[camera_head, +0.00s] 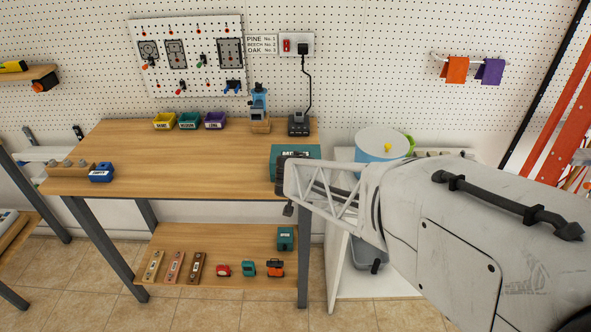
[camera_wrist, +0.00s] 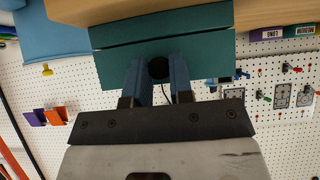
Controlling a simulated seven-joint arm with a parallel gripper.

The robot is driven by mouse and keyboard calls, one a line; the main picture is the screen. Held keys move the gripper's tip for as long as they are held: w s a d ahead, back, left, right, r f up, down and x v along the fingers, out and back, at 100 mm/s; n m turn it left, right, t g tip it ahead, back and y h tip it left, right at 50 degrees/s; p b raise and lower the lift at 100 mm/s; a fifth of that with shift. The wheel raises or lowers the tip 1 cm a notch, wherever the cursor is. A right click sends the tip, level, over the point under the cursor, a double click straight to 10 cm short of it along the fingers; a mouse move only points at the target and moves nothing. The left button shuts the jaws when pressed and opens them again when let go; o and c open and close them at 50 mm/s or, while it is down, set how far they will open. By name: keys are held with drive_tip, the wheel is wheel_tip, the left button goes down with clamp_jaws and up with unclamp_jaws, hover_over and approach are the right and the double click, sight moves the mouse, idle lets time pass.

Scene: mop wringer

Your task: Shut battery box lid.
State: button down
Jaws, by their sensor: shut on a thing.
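The teal battery box (camera_head: 305,152) stands at the right end of the workbench, its lettered face partly hidden behind my arm. In the wrist view the teal box (camera_wrist: 170,35) fills the top, with a dark seam across it between two teal parts. My gripper (camera_head: 284,172) is at the box's near side. In the wrist view my gripper (camera_wrist: 157,75) has its two blue-grey fingers against the box, on either side of a dark round knob (camera_wrist: 158,68), and appears shut on it. How far open the lid is cannot be told.
The workbench (camera_head: 190,165) is clear in the middle. Yellow, teal and purple bins (camera_head: 189,121), a blue tool (camera_head: 258,103) and a dark charger (camera_head: 298,124) stand at its back. A blue bucket (camera_head: 380,150) is to the right. Several tools lie on the lower shelf (camera_head: 215,245).

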drive_tip(key=c, duration=1)
unclamp_jaws()
drive_tip(key=shift+s, duration=0.1)
drive_tip(key=v, duration=0.7)
drive_tip(key=shift+s+r, duration=0.2)
drive_tip(key=shift+s, duration=0.1)
drive_tip(key=shift+r, duration=0.1)
